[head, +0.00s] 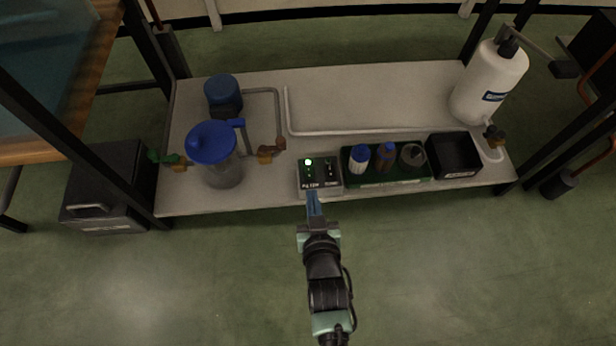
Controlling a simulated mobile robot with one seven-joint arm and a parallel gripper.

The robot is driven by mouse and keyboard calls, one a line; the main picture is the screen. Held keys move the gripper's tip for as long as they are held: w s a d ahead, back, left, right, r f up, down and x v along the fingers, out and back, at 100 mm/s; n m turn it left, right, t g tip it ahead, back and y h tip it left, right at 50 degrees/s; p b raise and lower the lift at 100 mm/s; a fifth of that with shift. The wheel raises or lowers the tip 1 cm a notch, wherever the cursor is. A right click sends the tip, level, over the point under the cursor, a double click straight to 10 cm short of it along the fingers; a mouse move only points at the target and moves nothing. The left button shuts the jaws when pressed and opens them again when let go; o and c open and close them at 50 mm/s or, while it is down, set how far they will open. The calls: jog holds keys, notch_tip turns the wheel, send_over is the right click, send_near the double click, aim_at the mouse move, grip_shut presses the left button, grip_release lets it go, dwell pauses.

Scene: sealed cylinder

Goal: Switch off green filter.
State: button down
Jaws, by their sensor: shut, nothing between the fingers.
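The filter switch box (320,174) is a small dark box with a pale front label near the front edge of the low bench. A green light (308,161) glows at its upper left, with a small control below it. Another small switch (329,163) sits on its right side. My gripper (313,193) is shut and empty, with its fingers pointing at the front of the box, just below the label. I cannot tell whether the fingertips touch the box. The exact switch positions are too small to tell.
A green tray (399,181) with several bottles stands right of the box, then a black bin (454,155). A blue-lidded clear canister (222,172) and pipes stand left. A white tank (490,82) is at the right. Dark posts frame the bench; the floor in front is clear.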

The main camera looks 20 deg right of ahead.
jog(key=b, duration=0.7)
send_over(307, 175)
jog(key=s, duration=0.3)
jog(key=f, duration=0.2)
jog(key=a+f, duration=0.1)
jog(key=f, duration=0.1)
notch_tip(307, 175, down, 2)
jog(key=shift+w+d+f+b, duration=0.1)
jog(key=shift+b, duration=0.85)
jog(key=shift+f+b, duration=0.7)
jog(key=shift+f, duration=0.15)
jog(key=shift+s+f, duration=0.35)
jog(key=shift+f, duration=0.25)
jog(key=shift+r, duration=0.1)
jog(key=shift+r+p, duration=0.75)
jog(key=shift+p, duration=0.05)
